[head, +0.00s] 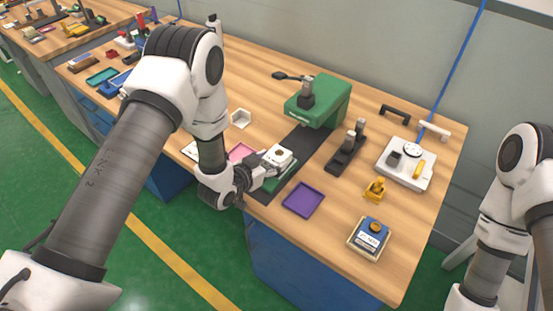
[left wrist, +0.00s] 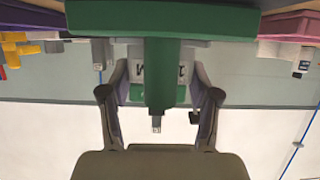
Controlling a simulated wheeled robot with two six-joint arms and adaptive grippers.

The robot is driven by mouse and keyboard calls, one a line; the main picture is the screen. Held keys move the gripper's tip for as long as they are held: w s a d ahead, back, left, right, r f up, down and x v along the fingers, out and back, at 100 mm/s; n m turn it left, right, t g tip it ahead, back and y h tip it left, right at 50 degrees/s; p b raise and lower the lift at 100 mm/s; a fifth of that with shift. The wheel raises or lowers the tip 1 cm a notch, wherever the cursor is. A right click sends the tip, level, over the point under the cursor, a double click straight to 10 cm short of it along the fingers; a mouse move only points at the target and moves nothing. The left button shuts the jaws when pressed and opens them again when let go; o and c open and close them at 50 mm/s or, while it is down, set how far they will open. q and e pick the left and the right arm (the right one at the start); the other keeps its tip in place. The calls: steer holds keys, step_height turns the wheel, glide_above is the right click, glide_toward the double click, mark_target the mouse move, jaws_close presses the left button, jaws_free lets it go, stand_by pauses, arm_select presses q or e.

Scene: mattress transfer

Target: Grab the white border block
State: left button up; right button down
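A white block (head: 279,154) with a dark spot on top sits at the near end of the dark strip, over a green tray (head: 283,178). My left gripper (head: 276,161) is right beside it, reaching in from the left. In the left wrist view, the spread fingers (left wrist: 160,75) stand on both sides of a pale block with dark marks (left wrist: 139,75). A green post-like part covers the block's middle. I cannot tell whether the fingers touch it. Another white, hollow-looking block (head: 241,118) lies farther back on the table. My right gripper is out of view.
A green machine (head: 322,101) stands behind on the dark strip (head: 307,139). A purple tray (head: 303,200) lies right of the gripper, a pink tray (head: 241,151) left. A dark stand (head: 346,150), white plate (head: 405,165), yellow piece (head: 375,188) and blue-topped box (head: 369,237) are further right.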

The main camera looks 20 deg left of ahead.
arm_select(q)
steer(key=shift+c, duration=1)
